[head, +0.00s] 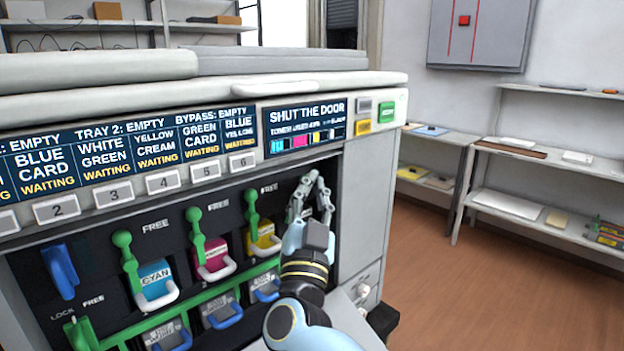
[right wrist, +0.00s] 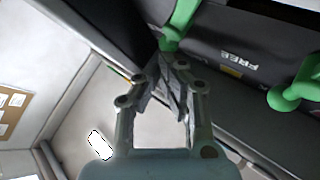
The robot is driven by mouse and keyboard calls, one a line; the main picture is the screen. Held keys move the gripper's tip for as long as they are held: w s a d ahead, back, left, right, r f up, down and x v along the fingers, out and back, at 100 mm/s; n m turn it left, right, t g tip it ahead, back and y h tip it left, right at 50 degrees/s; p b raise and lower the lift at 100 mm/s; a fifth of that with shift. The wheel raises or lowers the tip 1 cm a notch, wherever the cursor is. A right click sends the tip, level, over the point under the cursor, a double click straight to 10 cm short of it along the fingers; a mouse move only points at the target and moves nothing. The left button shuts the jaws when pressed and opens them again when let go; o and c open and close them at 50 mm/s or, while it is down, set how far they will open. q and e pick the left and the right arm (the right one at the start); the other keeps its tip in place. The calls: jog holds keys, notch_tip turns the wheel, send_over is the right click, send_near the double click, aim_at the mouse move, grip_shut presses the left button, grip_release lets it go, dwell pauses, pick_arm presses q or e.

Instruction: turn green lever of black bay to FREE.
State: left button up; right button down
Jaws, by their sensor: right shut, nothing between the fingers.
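My right gripper (head: 314,180) is shut and empty at the right end of the open printer front, covering most of the black bay in the head view. In the right wrist view its fingertips (right wrist: 168,62) are close to a green lever (right wrist: 180,25), which seems to be the black bay's; whether they touch I cannot tell. A FREE label (right wrist: 236,54) shows upside down between it and another green lever (right wrist: 290,95). The head view shows upright green levers at the cyan (head: 122,240), magenta (head: 194,216) and yellow (head: 252,197) bays. My left gripper is out of view.
The printer's display (head: 305,122) reads SHUT THE DOOR. A long green bar (head: 195,302) and blue-handled units lie below the toners. A blue lever (head: 60,270) is at the left. Shelves (head: 550,150) stand at the right, with open floor (head: 440,280) before them.

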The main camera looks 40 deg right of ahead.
jog(key=m+g+p, duration=0.1)
jog(key=p, duration=0.1)
jog(key=d+m+g+p, duration=0.1)
jog(key=m+g+p, duration=0.1)
jog(key=p, duration=0.1)
jog(key=shift+w+d+f+y+p, duration=0.1)
jog(key=shift+f+y+p, duration=0.05)
jog(key=shift+y+p, duration=0.25)
jog(key=shift+d+f+p, duration=0.2)
jog(key=shift+d+p, duration=0.1)
jog(key=shift+p, duration=0.25)
dwell(0.8)
